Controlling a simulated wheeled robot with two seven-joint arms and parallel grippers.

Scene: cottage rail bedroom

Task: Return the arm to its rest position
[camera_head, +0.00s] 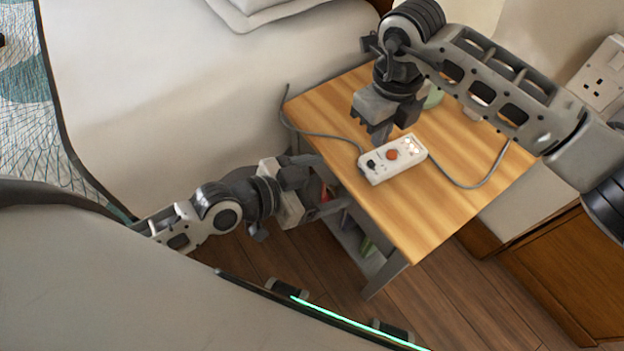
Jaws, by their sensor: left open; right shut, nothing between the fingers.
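My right arm reaches in from the upper right. Its gripper (380,134) is shut and empty, pointing down just above or at the back edge of a white box (393,160) with a red-orange button, a dark knob and a small lit spot; I cannot tell whether they touch. The box lies on a wooden bedside table (440,215). My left arm comes in from the left, low beside the table. Its gripper (325,187) is open, with its fingers towards the table's side and open shelf. I see nothing between its fingers.
A grey cable (478,186) runs across the tabletop from the box. A pale green item (433,97) stands behind my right gripper. The bed (180,90) is on the left, a wooden cabinet (560,270) on the right, a wall socket (600,82) at upper right.

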